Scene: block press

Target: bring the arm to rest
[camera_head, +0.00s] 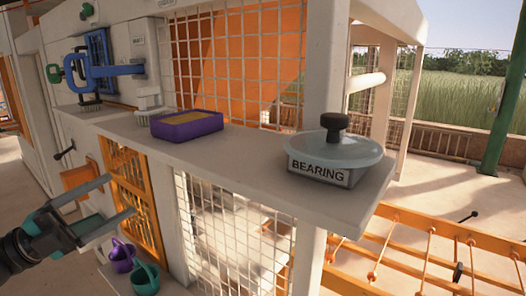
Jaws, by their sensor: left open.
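My left gripper (121,201) comes in from the lower left, with its two fingers spread apart and nothing between them. It is in front of the structure, lower in the picture than the white shelf (245,163). My right gripper is not in view. A purple tray with a yellowish inside (187,125) sits on the shelf. A grey container labelled BEARING (318,172), with a glassy lid and a black knob, stands at the shelf's right end.
A purple cup (122,257) and a green cup (145,278) stand below the gripper. An orange grille (133,195) and white wire mesh (243,235) lie under the shelf. An orange rope frame (430,262) is at the lower right. The shelf's middle is clear.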

